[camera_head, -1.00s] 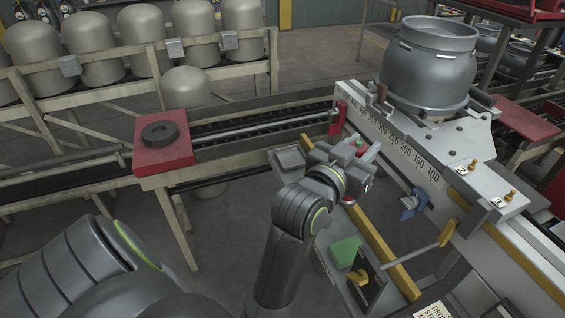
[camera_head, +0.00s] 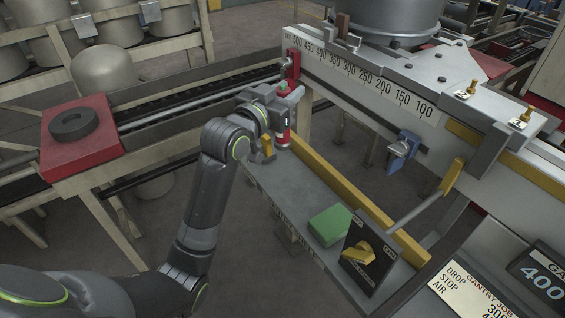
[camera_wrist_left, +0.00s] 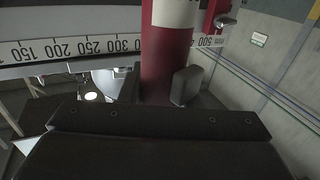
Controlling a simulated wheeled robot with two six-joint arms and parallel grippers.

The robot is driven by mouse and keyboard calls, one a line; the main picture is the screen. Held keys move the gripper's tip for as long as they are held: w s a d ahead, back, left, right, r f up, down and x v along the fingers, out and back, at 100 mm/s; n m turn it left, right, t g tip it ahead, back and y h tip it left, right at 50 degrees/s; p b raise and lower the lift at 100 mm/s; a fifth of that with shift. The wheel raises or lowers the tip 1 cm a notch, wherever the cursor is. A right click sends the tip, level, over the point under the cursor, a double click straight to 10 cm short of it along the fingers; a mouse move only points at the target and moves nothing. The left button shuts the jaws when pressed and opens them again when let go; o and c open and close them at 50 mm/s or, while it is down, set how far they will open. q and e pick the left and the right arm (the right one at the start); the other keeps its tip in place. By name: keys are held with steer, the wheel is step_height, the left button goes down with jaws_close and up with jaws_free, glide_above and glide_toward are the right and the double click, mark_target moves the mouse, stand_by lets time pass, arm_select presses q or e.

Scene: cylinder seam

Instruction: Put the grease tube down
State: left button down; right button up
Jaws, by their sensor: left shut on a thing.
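The grease tube is an upright red cylinder (camera_head: 283,139) with a green top, at the far end of the grey shelf (camera_head: 290,200). My left gripper (camera_head: 283,112) is shut around its upper part. In the left wrist view the tube (camera_wrist_left: 167,65) shows as a red body with a white label, standing between the dark fingers. I cannot tell whether its lower end touches the shelf. My right gripper is not in view.
A green block (camera_head: 329,225) and a black panel with a yellow knob (camera_head: 358,254) occupy the shelf's near end. The shelf between block and tube looks clear. A yellow rail (camera_head: 350,195) edges the shelf. The numbered beam (camera_head: 375,85) runs above and behind.

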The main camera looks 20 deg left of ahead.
arm_select(q)
step_height(320, 180, down, 5)
steer(key=shift+s+r, duration=0.1)
steer(key=shift+r, duration=0.1)
step_height(320, 180, down, 4)
steer(key=shift+r+b, duration=0.15)
steer(key=shift+b, duration=0.25)
steer(key=shift+f, duration=0.2)
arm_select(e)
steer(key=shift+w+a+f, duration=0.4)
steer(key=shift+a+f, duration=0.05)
arm_select(q)
steer(key=shift+f, duration=0.2)
steer(key=c, duration=1.4)
jaws_free()
steer(key=o, duration=0.3)
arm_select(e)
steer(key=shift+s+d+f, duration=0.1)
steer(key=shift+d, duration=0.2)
arm_select(q)
steer(key=shift+o, duration=0.2)
steer(key=shift+r, duration=0.1)
